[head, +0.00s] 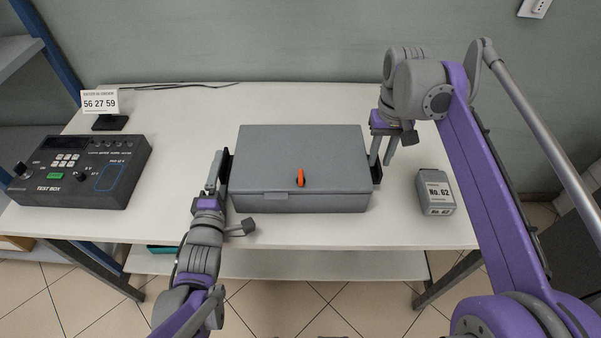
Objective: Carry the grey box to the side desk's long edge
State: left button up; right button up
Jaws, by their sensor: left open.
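The grey box (300,153) is closed and sits flat on the white table (300,233), near its middle. Contact there is unclear.
A black test box (82,172) stands on the table's left, with a small display sign (100,103) behind it. A small grey case marked No. 62 (436,192) lies right of the grey box. A cable (165,86) runs along the back. The table's front strip is clear.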

pick_arm(q)
jog(key=shift+w, duration=0.5)
pick_arm(e)
jog(key=shift+f, duration=0.4)
pick_arm(q)
jog(key=c, duration=0.4)
pick_arm(e)
jog(key=c, duration=0.4)
pick_arm(q)
grip_shut()
pick_arm(e)
grip_shut()
